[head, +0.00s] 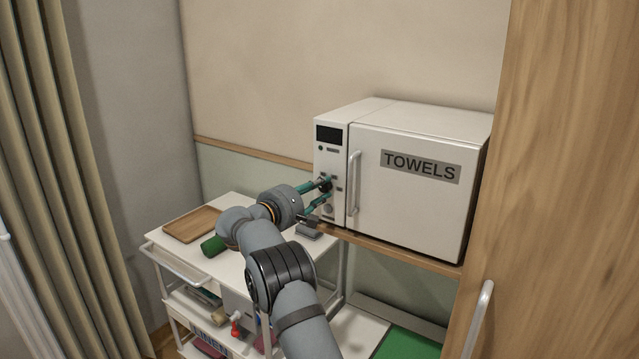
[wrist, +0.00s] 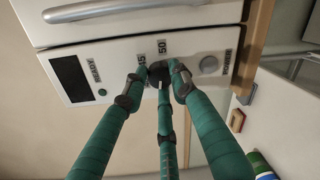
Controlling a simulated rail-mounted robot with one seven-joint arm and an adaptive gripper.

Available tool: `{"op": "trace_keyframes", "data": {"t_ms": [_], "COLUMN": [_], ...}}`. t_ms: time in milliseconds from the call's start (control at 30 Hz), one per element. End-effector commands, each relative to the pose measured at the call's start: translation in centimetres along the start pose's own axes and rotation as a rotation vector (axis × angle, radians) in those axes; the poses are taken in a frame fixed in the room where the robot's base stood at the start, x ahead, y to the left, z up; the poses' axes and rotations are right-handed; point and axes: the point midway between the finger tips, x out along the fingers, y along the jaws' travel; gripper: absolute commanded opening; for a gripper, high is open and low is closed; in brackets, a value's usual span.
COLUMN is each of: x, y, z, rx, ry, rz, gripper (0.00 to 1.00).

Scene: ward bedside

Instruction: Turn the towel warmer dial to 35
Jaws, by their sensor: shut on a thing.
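The towel warmer (head: 405,185) is a white box with a TOWELS label on its door and a narrow control panel at its left side. Its dark dial (wrist: 157,72) sits on that panel; in the head view my fingers partly cover it. A 50 mark (wrist: 162,47) shows beside the dial, and another number is partly hidden by a finger. The dial's exact setting cannot be read. My gripper (head: 322,192) has green fingers, which are closed around the dial from the front; they also show in the wrist view (wrist: 156,88).
The panel has a dark display (head: 328,134) and a round grey button (wrist: 208,65). The door handle (head: 353,183) stands out just right of the panel. Below left is a white cart with a wooden tray (head: 194,223) and a green cylinder (head: 212,246). A wooden cabinet (head: 560,150) stands at right.

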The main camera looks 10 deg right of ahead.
Motion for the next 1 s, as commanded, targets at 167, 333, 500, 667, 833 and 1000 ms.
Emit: {"op": "trace_keyframes", "data": {"t_ms": [167,333,500,667,833,1000], "x": [-0.24,-0.22,-0.21,-0.2,-0.19,-0.18], "y": [0.62,0.48,0.34,0.21,0.12,0.04], "z": [-0.06,-0.13,-0.22,-0.28,-0.31,-0.34], "rx": [-0.153,-0.269,-0.351,-0.397,-0.418,-0.421], "ry": [-0.006,-0.016,-0.022,-0.026,-0.028,-0.028], "rz": [0.008,0.006,0.004,0.003,0.001,0.0], "gripper": [0.01,0.01,0.01,0.01,0.01,0.01]}}
